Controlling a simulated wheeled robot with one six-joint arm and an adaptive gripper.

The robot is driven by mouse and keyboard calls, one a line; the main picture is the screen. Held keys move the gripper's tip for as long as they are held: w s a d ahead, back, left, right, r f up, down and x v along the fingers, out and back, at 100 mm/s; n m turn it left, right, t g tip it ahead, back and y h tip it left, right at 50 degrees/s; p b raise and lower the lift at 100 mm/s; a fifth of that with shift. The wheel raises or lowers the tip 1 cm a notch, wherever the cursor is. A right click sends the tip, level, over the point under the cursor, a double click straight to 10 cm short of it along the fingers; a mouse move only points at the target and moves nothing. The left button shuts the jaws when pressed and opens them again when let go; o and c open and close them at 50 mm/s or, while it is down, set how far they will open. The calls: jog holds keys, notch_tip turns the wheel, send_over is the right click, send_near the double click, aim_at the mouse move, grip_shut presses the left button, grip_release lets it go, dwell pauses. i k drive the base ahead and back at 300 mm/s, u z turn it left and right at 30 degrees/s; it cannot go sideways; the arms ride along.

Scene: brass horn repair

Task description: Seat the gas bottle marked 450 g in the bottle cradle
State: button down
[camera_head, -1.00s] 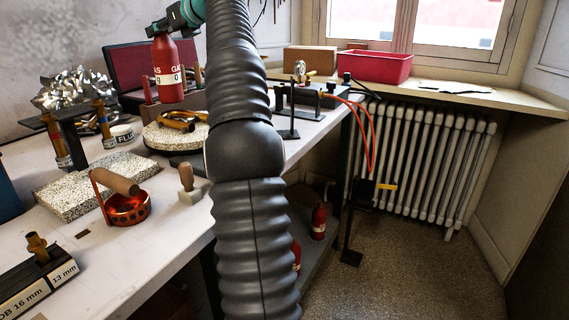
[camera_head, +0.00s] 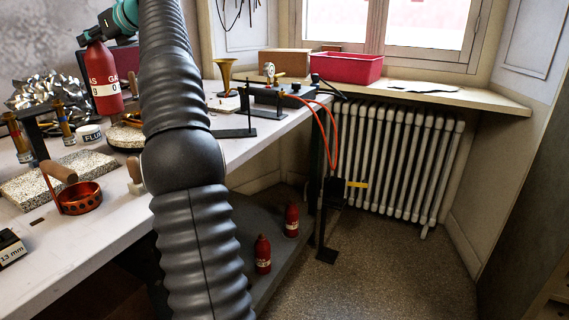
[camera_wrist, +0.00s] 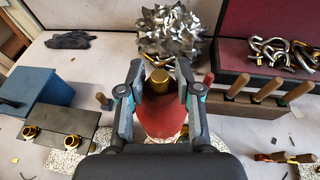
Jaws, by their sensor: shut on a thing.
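A red gas bottle (camera_head: 104,82) with a white label band hangs upright in my gripper (camera_head: 108,35), above the far left part of the bench. Its label shows only parts of the word GAS and a 0, so I cannot read the full weight. In the wrist view my gripper (camera_wrist: 159,88) is shut around the neck of the bottle (camera_wrist: 163,117), below its brass top. Two more red bottles, a near one (camera_head: 263,254) and a far one (camera_head: 292,220), stand on the low shelf under the bench. I cannot tell for certain which thing is the bottle cradle.
A speckled slab (camera_head: 35,184), a flux tin (camera_head: 89,134) and thin black stands (camera_head: 248,112) are nearby. Orange hoses (camera_head: 333,130) hang off the bench end by the radiator (camera_head: 395,160). The floor at right is clear.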

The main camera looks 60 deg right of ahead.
aim_at(333, 187)
jog(key=z, duration=0.05)
jog(key=k, duration=1.35)
jog(key=z, duration=0.8)
jog(key=i, duration=0.3)
jog(key=u, duration=0.05)
